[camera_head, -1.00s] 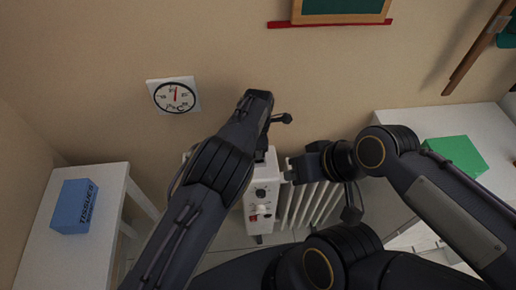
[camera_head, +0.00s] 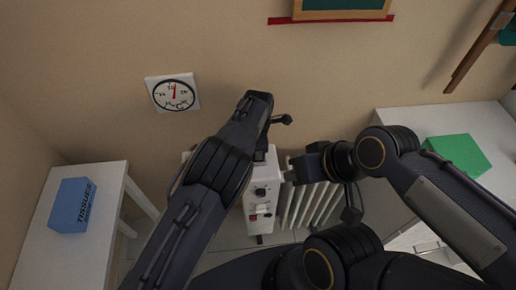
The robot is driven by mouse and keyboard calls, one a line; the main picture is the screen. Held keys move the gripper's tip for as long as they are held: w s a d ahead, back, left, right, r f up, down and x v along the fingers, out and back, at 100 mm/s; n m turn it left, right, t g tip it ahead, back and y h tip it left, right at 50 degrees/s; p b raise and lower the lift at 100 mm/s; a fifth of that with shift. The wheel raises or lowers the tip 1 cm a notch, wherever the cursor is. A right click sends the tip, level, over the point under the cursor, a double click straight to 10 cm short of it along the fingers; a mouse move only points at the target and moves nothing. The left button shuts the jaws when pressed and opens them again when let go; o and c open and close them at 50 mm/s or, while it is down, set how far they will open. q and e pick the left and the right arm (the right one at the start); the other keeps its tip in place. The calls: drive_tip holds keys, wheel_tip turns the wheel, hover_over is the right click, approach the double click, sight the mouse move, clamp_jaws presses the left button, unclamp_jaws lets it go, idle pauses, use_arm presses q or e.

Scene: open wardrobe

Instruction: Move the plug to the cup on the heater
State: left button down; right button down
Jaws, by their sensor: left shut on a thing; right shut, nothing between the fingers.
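The white heater (camera_head: 311,205) stands against the wall at the middle, with a knob and a red switch on its end panel (camera_head: 261,188). My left gripper (camera_head: 262,153) is above the heater's panel end, mostly hidden behind its own arm. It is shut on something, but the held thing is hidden. My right gripper (camera_head: 289,170) is shut and empty, at the top of the heater's ribs just right of the panel. I cannot make out the plug or the cup; my arms cover much of the heater's top.
A white table (camera_head: 60,262) with a blue tissue box (camera_head: 73,206) stands at the left. A white surface (camera_head: 440,118) with a green box (camera_head: 456,153) is at the right. Some floor shows beside the heater.

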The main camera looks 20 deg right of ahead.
use_arm(q)
drive_tip(key=shift+f+b, duration=0.45)
drive_tip(key=shift+f, duration=0.25)
drive_tip(key=c, duration=1.1)
unclamp_jaws()
drive_tip(key=shift+o, duration=0.2)
drive_tip(key=shift+r, duration=0.15)
wheel_tip(320, 180, up, 7)
drive_tip(key=shift+r+b, duration=0.2)
drive_tip(key=shift+b, duration=0.2)
drive_tip(key=shift+r, duration=0.15)
